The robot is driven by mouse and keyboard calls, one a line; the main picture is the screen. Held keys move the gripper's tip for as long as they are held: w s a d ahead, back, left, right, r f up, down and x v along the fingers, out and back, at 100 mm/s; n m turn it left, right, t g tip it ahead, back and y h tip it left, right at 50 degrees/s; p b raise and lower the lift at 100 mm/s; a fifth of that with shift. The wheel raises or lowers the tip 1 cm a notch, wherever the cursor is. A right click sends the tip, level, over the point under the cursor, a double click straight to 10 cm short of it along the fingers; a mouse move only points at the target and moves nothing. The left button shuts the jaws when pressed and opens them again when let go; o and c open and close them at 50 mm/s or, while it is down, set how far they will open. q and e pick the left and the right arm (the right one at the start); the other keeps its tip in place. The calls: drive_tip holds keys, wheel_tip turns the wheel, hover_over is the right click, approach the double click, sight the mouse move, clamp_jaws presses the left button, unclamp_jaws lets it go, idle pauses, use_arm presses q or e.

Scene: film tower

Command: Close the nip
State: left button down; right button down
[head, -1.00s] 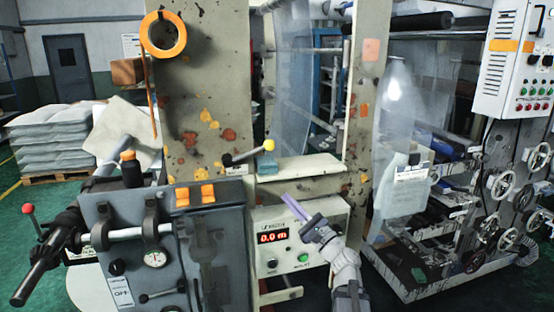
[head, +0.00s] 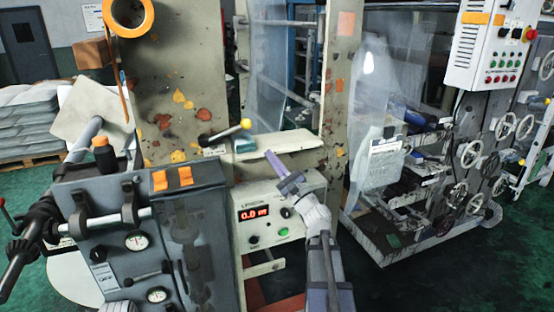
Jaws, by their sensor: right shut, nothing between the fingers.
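A black lever with a yellow ball knob (head: 246,123) sticks out to the right from the cream machine frame, tilted slightly upward, above a cream ledge (head: 290,145). I cannot tell for sure from the picture that this is the nip lever. A small teal block (head: 245,146) lies on the ledge below the knob. My right gripper (head: 268,156) is shut and empty, its pale purple fingers pointing up and left. Its tips are below and right of the knob and appear in front of the ledge, apart from the lever. My left gripper is not in view.
A control box (head: 265,235) with a red display sits below the ledge, beside my right forearm. Green floor is clear at the lower right.

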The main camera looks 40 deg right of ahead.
drive_tip(key=w+a+r+p, duration=0.2)
drive_tip(key=w+r+p, duration=0.2)
drive_tip(key=w+r, duration=0.1)
drive_tip(key=shift+r+p, duration=0.25)
drive_tip(key=shift+p, duration=0.1)
drive_tip(key=shift+a, duration=0.1)
drive_tip(key=w+a+r+n+g+y+p, duration=0.1)
drive_tip(key=a+r+n+p, duration=0.2)
drive_tip(key=p, duration=0.4)
drive_tip(key=a+r+n+g+y+p, duration=0.2)
drive_tip(key=a+r+n+p, duration=0.2)
drive_tip(key=r+p, duration=0.2)
drive_tip(key=w+a+r+n+g+y+p, duration=0.1)
drive_tip(key=a+r+n+p, duration=0.3)
drive_tip(key=p, duration=0.4)
drive_tip(key=shift+w+r+g, duration=0.3)
drive_tip(key=shift+g, duration=0.3)
